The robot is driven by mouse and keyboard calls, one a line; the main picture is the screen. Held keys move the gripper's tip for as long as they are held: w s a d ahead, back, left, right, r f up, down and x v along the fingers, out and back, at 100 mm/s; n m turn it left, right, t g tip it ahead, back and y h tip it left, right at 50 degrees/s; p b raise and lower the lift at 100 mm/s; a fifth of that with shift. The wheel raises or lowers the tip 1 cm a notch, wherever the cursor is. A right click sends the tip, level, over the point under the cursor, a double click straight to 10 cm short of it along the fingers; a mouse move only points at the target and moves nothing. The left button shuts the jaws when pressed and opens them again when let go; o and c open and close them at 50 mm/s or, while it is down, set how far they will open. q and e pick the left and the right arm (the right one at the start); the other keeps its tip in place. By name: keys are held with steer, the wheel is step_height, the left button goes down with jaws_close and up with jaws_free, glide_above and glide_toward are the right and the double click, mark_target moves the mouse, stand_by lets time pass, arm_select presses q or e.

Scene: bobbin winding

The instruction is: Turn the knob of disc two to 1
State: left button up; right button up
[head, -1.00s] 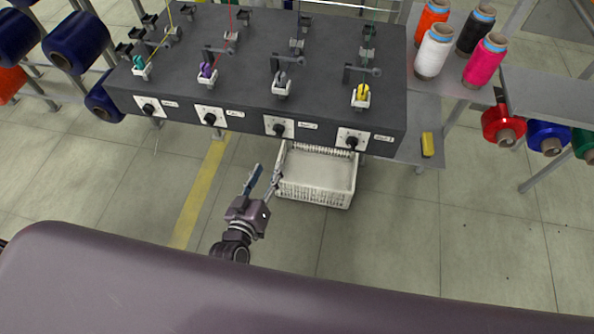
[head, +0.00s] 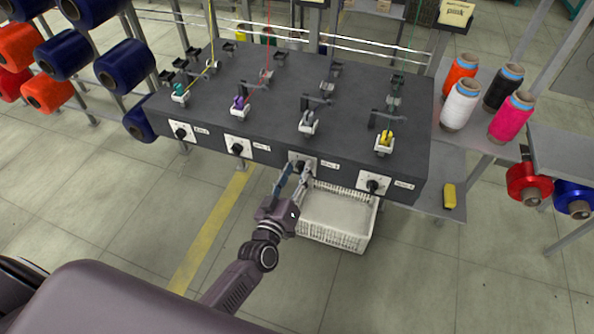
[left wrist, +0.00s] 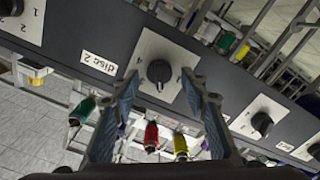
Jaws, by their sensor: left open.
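The dark machine (head: 300,100) has a row of black knobs on white dial plates along its front. My left gripper (head: 292,168) is open at the third knob from the left (head: 302,166). In the left wrist view this knob (left wrist: 159,72) shows between the open fingertips (left wrist: 160,78), with nothing gripped; whether they touch it I cannot tell. The second knob (head: 237,149) shows whole in the head view. My right gripper is not in view.
A white crate (head: 338,240) stands on the floor below the third and fourth knobs (head: 373,186). Yarn cones (head: 460,105) stand on a shelf at the right, with a yellow block (head: 449,196) lower down. Blue and orange spools (head: 65,55) hang at the left.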

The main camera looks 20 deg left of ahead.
arm_select(q)
steer(key=c, duration=0.3)
jaws_close()
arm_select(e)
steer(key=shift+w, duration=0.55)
arm_select(q)
steer(key=shift+f+n, duration=0.1)
steer(key=shift+n, duration=0.3)
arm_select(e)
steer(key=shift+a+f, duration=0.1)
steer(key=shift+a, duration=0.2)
arm_select(q)
steer(key=shift+n, duration=0.3)
steer(key=shift+a+f+n+b, duration=0.15)
steer(key=shift+n+b, duration=0.75)
steer(key=shift+n, duration=1.7)
steer(key=shift+f+n+b, duration=0.1)
steer(key=shift+n+b, duration=0.8)
steer(key=shift+n, duration=1.7)
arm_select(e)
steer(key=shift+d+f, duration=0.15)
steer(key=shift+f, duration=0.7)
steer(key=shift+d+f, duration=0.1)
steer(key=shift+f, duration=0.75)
